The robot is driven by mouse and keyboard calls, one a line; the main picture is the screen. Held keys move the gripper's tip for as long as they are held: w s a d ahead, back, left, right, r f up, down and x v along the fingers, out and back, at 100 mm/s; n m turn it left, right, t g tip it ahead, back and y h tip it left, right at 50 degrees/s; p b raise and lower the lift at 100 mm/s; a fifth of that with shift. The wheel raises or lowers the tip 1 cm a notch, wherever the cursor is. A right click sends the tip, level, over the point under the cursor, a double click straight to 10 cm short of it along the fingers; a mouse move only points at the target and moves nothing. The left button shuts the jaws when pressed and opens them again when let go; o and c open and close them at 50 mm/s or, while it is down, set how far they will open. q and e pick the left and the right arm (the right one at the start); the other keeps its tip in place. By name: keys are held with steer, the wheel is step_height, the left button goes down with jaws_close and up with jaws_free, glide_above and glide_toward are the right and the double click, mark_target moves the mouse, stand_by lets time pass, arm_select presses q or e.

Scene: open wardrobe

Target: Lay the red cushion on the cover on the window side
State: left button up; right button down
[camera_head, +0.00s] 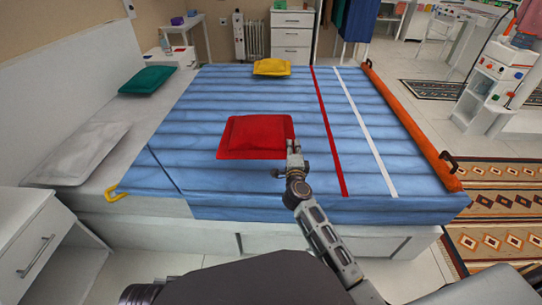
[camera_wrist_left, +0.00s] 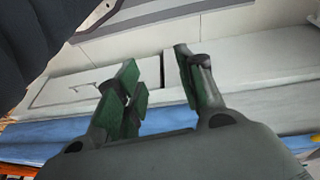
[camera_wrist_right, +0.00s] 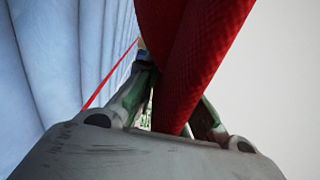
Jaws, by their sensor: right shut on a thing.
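The red cushion (camera_head: 255,138) is over the near middle of the blue cover (camera_head: 200,112) on the bed. My right gripper (camera_head: 293,150) is shut on the cushion's right edge. In the right wrist view the red cushion (camera_wrist_right: 195,60) is between the fingers, with the blue cover (camera_wrist_right: 60,60) to the left. I cannot tell whether the cushion's underside touches the cover. My left gripper (camera_wrist_left: 155,95) is open and empty in the left wrist view; its fingers do not show in the head view. The window is not in view.
A yellow cushion (camera_head: 272,67) lies at the cover's far edge. A green cushion (camera_head: 147,80) and a white pillow (camera_head: 90,152) lie at the left. Red (camera_head: 328,130) and white (camera_head: 365,130) stripes cross the cover, and an orange roll (camera_head: 410,125) lies along its right edge.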

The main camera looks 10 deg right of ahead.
arm_select(q)
steer(key=shift+d, duration=0.1)
arm_select(e)
steer(key=shift+w+d+r+m+h, duration=0.15)
steer(key=shift+w+d+m+h, duration=0.15)
steer(key=shift+d+h, duration=0.25)
